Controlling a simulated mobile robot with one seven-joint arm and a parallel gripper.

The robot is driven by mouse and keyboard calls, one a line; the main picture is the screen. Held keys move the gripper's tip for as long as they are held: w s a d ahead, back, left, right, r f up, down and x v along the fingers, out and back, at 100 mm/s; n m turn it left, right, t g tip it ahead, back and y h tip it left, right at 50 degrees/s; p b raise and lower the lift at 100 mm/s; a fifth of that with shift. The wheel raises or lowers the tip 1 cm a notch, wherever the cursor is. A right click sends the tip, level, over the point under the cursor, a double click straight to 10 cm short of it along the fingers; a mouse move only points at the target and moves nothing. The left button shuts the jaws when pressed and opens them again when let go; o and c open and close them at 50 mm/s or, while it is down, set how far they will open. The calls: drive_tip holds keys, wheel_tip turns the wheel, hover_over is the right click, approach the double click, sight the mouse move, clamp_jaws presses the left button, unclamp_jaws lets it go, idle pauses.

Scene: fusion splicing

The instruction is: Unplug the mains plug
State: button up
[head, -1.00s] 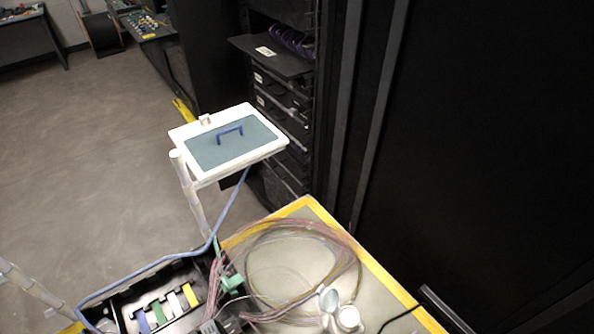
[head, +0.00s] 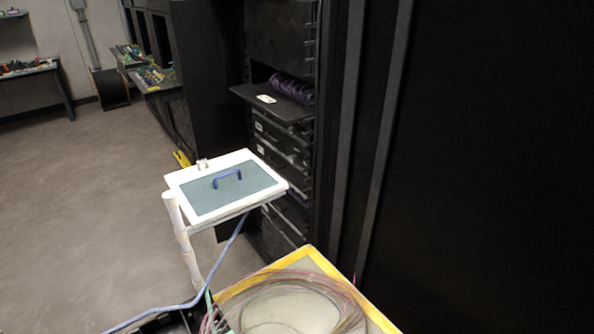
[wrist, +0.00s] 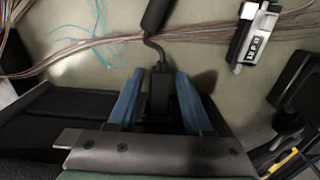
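A small black plug-like block (wrist: 158,96) with a black cord shows in the wrist view; I take it for the mains plug. My gripper (wrist: 159,74) has two blue fingers standing on either side of this block. A narrow gap seems to show between the block and each finger, so the fingers look open around it. The block's lower end and what it sits in are hidden by my gripper. Neither the plug nor my gripper can be made out in the head view.
A yellow-edged table (head: 318,262) bears coiled fibres (head: 300,300). A white-rimmed panel (head: 262,157) with a blue handle stands on a white post behind it. Dark racks fill the right. In the wrist view, a grey-and-black device (wrist: 254,34) lies beside fibre strands.

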clamp_jaws()
drive_tip(key=shift+w+d, duration=0.3)
drive_tip(key=shift+d, duration=0.05)
drive_tip(key=shift+w+d, duration=0.6)
drive_tip(key=shift+d, duration=0.25)
drive_tip(key=shift+s+d+p, duration=0.15)
drive_tip(key=shift+s+p, duration=0.05)
drive_tip(key=shift+p, duration=0.1)
drive_tip(key=shift+s+d+p, duration=0.8)
drive_tip(key=shift+s+d, duration=0.15)
drive_tip(key=shift+s, duration=0.1)
drive_tip(key=shift+f+b, duration=0.65)
drive_tip(key=shift+f, duration=0.3)
idle(0.7)
drive_tip(key=shift+o, duration=1.5)
unclamp_jaws()
drive_tip(key=shift+r, duration=0.15)
